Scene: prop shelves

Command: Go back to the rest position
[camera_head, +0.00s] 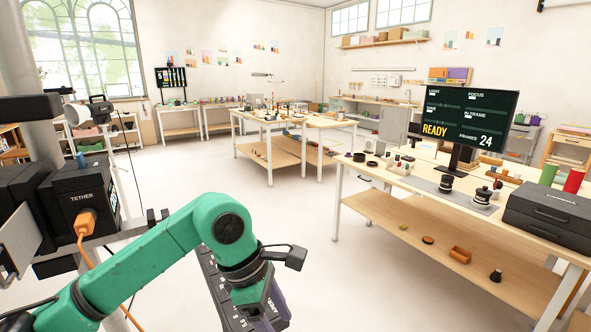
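My green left arm reaches in from the lower left and bends downward at the wrist. My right gripper and arm are not in view.
A black tether box (85,205) with an orange cable stands close at left. The right-hand table (400,178) bears a monitor (468,122), lenses and a black case (552,216). A workbench (300,119) stands farther back. The floor (190,160) between is clear.

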